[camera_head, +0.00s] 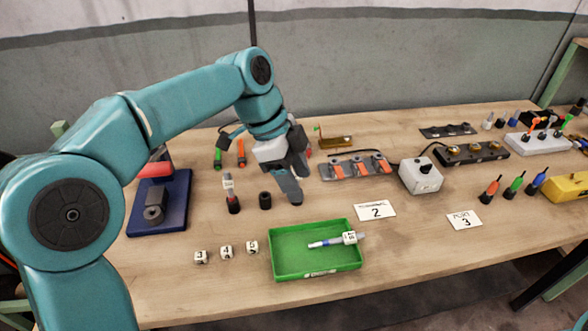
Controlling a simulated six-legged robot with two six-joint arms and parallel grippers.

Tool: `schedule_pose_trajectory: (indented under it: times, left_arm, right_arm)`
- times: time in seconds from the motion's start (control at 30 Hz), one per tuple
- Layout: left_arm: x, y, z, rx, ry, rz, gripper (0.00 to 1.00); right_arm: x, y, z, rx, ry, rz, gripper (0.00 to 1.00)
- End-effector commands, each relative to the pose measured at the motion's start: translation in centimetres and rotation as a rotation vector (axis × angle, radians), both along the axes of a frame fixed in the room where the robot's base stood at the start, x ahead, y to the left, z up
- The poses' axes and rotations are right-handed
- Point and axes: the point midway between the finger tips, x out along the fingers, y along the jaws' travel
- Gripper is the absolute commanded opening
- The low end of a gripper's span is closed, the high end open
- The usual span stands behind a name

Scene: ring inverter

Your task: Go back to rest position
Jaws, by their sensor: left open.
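My left arm comes in from the left and reaches over the wooden table (400,255). My left gripper (292,190) is open and points down above the table, behind the green tray. I see nothing between its fingers. The green tray (288,271) stands near the front edge and holds a blue and white pen-like piece with a white labelled end (348,238). My right gripper is not in view.
A blue stand (178,212) is on the left. A black cylinder (265,200) and a black-based upright piece (232,204) stand close to the gripper. Small white numbered cubes (226,252) lie in front. A grey box (420,177) and card 2 (375,211) are to the right.

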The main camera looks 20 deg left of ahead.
Motion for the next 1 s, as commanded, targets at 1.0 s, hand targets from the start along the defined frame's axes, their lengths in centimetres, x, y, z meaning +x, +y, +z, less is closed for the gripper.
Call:
schedule_pose_trajectory:
  times: [1.0]
  left_arm:
    - [-0.1, 0.5, 8.0, 0.000, 0.001, 0.000, 0.57]
  right_arm:
    - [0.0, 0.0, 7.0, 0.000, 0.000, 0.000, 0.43]
